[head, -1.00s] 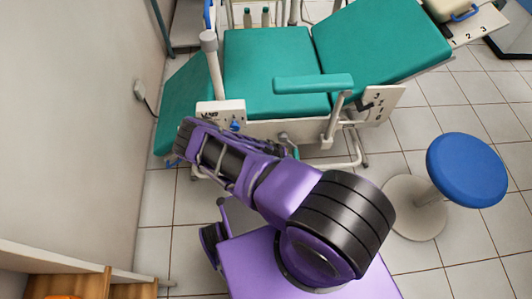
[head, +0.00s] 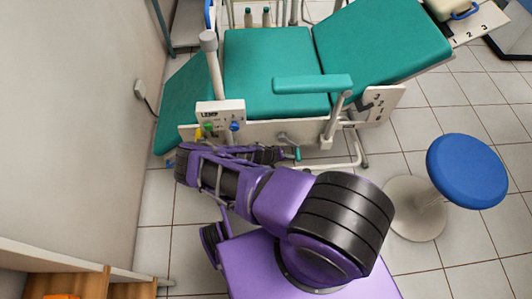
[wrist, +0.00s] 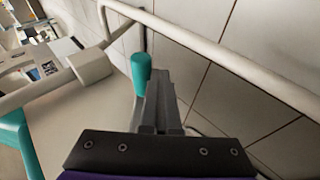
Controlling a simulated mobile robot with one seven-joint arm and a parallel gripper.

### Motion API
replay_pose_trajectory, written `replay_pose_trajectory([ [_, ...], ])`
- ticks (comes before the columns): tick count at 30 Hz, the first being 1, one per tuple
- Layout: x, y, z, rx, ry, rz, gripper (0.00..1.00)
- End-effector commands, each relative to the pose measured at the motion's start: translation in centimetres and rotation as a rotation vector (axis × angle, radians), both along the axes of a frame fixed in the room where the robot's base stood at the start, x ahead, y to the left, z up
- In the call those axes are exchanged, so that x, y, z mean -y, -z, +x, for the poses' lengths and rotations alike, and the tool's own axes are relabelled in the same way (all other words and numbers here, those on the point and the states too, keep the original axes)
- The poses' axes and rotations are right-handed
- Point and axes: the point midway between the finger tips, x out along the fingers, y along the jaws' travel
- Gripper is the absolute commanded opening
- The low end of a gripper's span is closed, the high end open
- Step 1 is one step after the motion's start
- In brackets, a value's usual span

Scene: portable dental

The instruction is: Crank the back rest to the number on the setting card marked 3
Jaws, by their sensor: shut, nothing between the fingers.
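The dental chair's green back rest (head: 380,40) is tilted up at the right. A crank (head: 284,138) with a small teal handle (head: 297,153) is on the chair's pale side rail. My gripper (head: 283,154) is shut and empty beside this handle. In the wrist view the teal handle (wrist: 141,75) stands just beyond and left of the shut fingertips (wrist: 158,85); I cannot tell whether they touch. A white plate with 3, 2, 1 (head: 380,103) is below the back rest. Another plate reading 1 2 3 (head: 478,25) is at the upper right. No separate setting card is clearly identifiable.
A white LAMP panel (head: 222,108) with coloured knobs is above my forearm. The teal armrest (head: 312,84) overhangs near the crank. A white tube frame (head: 345,162) runs below it. A blue stool (head: 466,170) stands right, with clear tiles between.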

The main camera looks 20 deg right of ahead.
Motion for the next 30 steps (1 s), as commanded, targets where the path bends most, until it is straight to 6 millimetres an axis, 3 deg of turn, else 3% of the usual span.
replay_pose_trajectory([
  [30, 0.59, -0.74, -0.15, -0.053, 0.002, -0.184, 0.00],
])
